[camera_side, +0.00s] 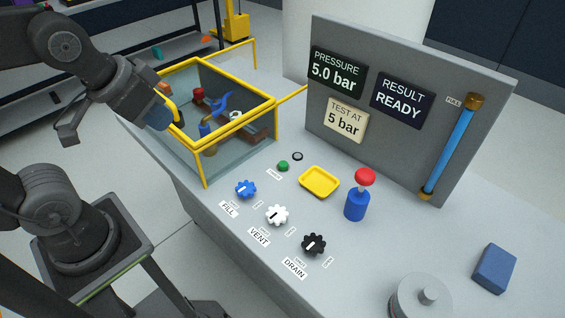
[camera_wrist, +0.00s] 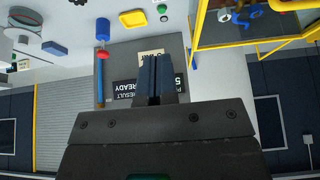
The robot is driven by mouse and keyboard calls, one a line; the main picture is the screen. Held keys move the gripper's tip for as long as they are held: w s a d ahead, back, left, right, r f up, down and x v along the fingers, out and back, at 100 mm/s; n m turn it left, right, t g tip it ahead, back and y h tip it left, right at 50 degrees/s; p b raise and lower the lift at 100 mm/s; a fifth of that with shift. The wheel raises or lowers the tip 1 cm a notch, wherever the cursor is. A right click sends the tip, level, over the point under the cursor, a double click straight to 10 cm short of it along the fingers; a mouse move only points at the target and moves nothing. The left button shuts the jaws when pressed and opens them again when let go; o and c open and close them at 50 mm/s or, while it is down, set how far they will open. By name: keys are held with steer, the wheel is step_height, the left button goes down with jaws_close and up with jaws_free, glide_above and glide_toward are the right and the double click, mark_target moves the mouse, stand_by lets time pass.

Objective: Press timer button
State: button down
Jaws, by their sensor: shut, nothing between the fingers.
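A small green button (camera_side: 283,166) sits on the grey bench top, between the tank and the yellow tray, with a small label beside it too blurred to read. The green button also shows at the top of the wrist view (camera_wrist: 161,8). A small dark ring-shaped part (camera_side: 297,156) lies just behind it. My gripper (camera_side: 160,118) is at the left end of the yellow-framed tank, well away from the button. In the wrist view its blue-grey fingers (camera_wrist: 155,62) are together and empty. The panel display (camera_side: 402,99) reads RESULT READY.
The tank (camera_side: 240,122) with yellow rails holds several objects. Blue, white and black knobs (camera_side: 277,215) line the front. A yellow tray (camera_side: 319,181), a red-topped blue post (camera_side: 357,203), a blue block (camera_side: 495,268) and an upright grey panel (camera_side: 455,78) stand to the right.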

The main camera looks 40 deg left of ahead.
stand_by(0.6)
steer(key=m+t+y, duration=0.1)
steer(key=m+t, duration=0.3)
steer(key=m, duration=0.4)
glide_above(284, 165)
step_height(284, 165, down, 17)
steer(key=shift+f, duration=0.2)
steer(key=shift+f, duration=4.35)
steer(key=shift+f, duration=0.1)
steer(key=shift+f, duration=0.35)
